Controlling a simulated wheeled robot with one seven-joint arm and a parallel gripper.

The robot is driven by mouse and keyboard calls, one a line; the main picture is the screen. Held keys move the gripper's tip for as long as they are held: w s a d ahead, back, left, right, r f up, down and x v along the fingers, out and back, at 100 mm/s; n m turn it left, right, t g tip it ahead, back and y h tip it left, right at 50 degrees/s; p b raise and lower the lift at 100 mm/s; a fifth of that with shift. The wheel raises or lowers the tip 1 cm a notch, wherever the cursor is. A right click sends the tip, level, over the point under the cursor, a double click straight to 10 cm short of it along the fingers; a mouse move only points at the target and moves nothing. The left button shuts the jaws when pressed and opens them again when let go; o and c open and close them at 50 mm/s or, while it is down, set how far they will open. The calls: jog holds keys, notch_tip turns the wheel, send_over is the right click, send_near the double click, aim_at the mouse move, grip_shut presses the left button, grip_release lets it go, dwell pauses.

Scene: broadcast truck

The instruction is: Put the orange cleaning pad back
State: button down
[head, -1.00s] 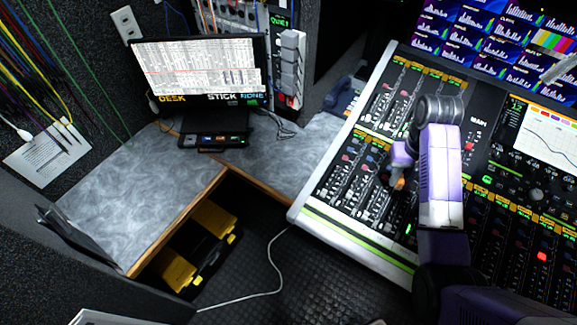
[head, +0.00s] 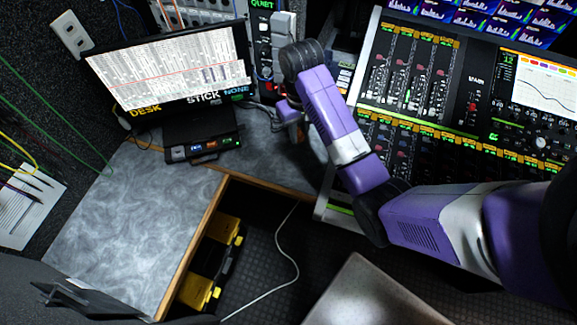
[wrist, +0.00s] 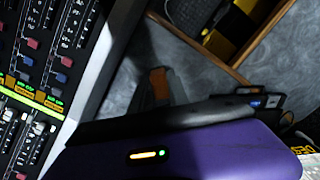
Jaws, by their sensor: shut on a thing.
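My gripper (wrist: 160,90) is shut on the orange cleaning pad (wrist: 158,82), which shows as a small orange-brown patch between grey fingers in the wrist view. The purple hand hides much of that view's lower part. In the head view my gripper (head: 294,116) is over the grey desk, between the monitor and the mixing console. The pad is too small and shaded there to make out clearly. I cannot tell how far the pad is above the desk.
A monitor (head: 170,72) and a small black box with lit displays (head: 205,148) stand left of my gripper. The mixing console (head: 400,75) is to the right. The desk (head: 125,215) is clear at front left. A yellow-and-black case (head: 205,285) sits below it.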

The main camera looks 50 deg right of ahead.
aim_at(297, 171)
jog(key=shift+a+f+b, duration=0.15)
jog(key=shift+f+b, duration=0.95)
jog(key=shift+f, duration=0.35)
notch_tip(297, 171, down, 17)
jog(key=b, duration=0.2)
jog(key=shift+s+r+b, duration=0.1)
jog(key=shift+r+b, duration=0.1)
jog(key=shift+b, duration=0.2)
jog(key=shift+f, duration=0.15)
jog(key=c, duration=1.3)
grip_release()
jog(key=shift+o, duration=0.2)
notch_tip(297, 171, up, 12)
jog(key=shift+w+d, duration=0.2)
